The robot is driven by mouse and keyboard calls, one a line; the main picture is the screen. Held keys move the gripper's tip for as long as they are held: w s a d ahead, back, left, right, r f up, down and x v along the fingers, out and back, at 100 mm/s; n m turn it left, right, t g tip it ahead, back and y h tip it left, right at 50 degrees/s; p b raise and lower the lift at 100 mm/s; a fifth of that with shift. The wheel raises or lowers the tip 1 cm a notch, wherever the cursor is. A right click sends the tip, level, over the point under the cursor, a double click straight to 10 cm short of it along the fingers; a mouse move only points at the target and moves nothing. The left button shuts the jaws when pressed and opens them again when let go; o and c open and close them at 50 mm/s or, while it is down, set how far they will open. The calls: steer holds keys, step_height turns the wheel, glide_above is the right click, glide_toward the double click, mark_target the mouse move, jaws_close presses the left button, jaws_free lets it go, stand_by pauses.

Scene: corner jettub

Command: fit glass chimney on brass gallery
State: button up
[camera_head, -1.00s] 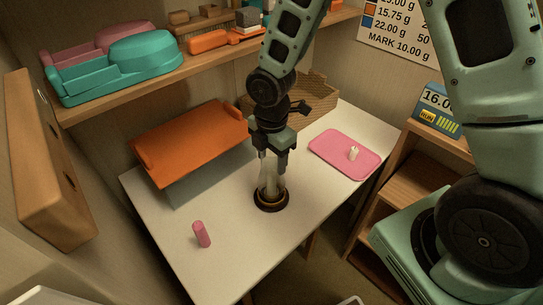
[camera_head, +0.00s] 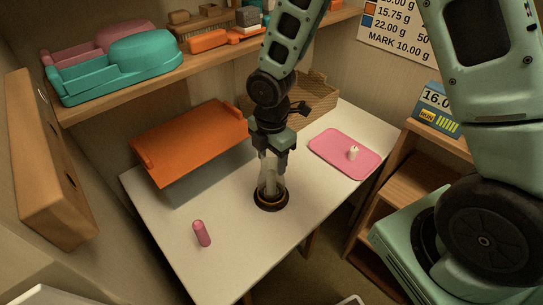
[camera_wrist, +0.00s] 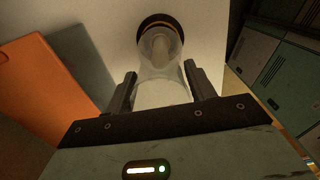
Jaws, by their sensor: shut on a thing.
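The clear glass chimney (camera_head: 268,175) stands roughly upright under my gripper in the head view. It also shows in the wrist view (camera_wrist: 161,75) between my two fingers. My gripper (camera_head: 271,158) is shut on its upper part. The brass gallery (camera_head: 271,199) is a dark round ring with a brassy rim on the white table. It also shows at the top of the wrist view (camera_wrist: 160,20). The chimney's lower end is at the gallery's opening; I cannot tell whether it is fully seated.
A pink tray (camera_head: 330,143) with a small white candle-like piece (camera_head: 354,152) lies on the white table (camera_head: 240,265) to the right. The table's front is mostly clear.

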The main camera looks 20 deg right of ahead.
steer(key=shift+f, duration=0.15)
steer(key=o, duration=1.4)
step_height(320, 180, up, 18)
steer(key=shift+f+p, duration=0.25)
steer(key=shift+p, duration=0.55)
steer(key=s+a+m, duration=0.2)
steer(key=s+m, duration=0.2)
steer(key=s, duration=0.2)
steer(key=s+a+m, duration=0.2)
steer(key=s+m, duration=0.3)
steer(key=s, duration=0.2)
steer(key=s+a+m, duration=0.2)
steer(key=s+m, duration=0.3)
steer(key=s, duration=0.2)
steer(key=shift+a+r+y, duration=0.1)
steer(key=shift+r+y, duration=0.1)
steer(key=shift+y, duration=0.1)
